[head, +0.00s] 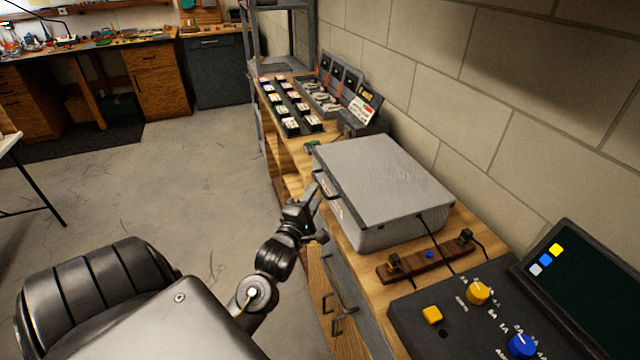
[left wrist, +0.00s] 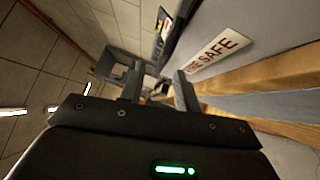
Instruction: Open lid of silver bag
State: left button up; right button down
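The silver bag (head: 385,180) is a grey, box-like case with a dark handle on its front side. It lies flat on the wooden bench and its lid is shut. In the left wrist view its front side (left wrist: 235,15) shows close up, with a white label (left wrist: 213,52) that ends in "SAFE". My left gripper (head: 318,212) is just in front of the bag's front side, by the handle. Its two fingers stand apart in the left wrist view (left wrist: 159,88), with nothing clearly held between them. My right gripper does not show.
A brown power strip (head: 425,259) with plugs lies in front of the bag. A dark console (head: 460,315) with knobs is at the lower right. Battery racks (head: 290,112) stand beyond the bag. A block wall (head: 480,110) runs close behind.

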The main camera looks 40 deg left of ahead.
pick_arm(q)
jog(key=shift+p+x, duration=0.35)
jog(key=shift+x, duration=1.75)
grip_shut()
